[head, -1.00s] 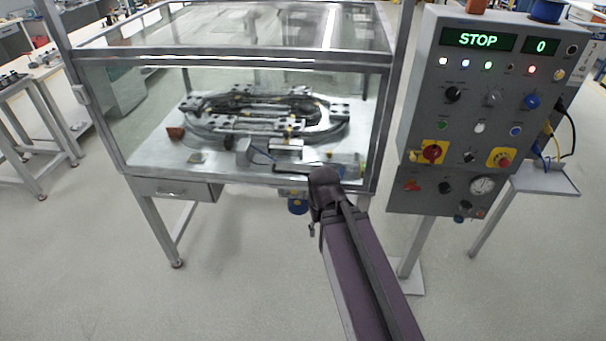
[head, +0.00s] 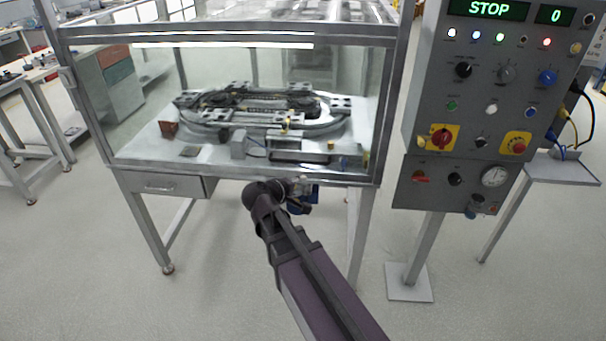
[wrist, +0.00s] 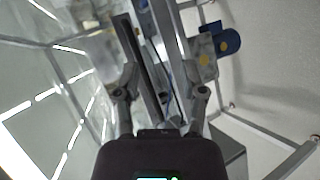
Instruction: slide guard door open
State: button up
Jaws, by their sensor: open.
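The guard door is the clear front panel (head: 130,95) of the metal-framed enclosure (head: 355,180) and appears to span its front. A small grey fitting (head: 67,77) is on the left post; I cannot tell whether it is the door's handle. My arm's end is low in front of the table's front edge, right of the drawer. My fingers are not clear in the head view. In the wrist view my gripper (wrist: 162,88) is open, fingers apart, with a long dark rail between them in the picture. I cannot tell whether it touches anything.
Inside the enclosure is an oval ring track (head: 265,108). A drawer (head: 160,186) is under the table's left side. A grey control panel (head: 490,105) reading STOP and 0 stands close on the right. A blue part (wrist: 228,40) is beside my gripper. Floor in front is clear.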

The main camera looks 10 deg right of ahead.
aim_at(302, 162)
jog(key=w+a+r+n+t+b, duration=0.1)
jog(key=w+a+n+t+b, duration=0.1)
jog(key=a, duration=0.3)
jog(key=shift+w+r+n+t+h, duration=0.15)
jog(key=shift+w+n+t+h, duration=0.25)
jog(key=shift+w+n+t, duration=0.3)
jog(key=shift+d, duration=0.1)
jog(key=b+x, duration=0.3)
jog(key=x, duration=1)
jog(key=shift+w+d, duration=0.15)
grip_shut()
jog(key=shift+d, duration=0.15)
jog(key=shift+r, duration=0.1)
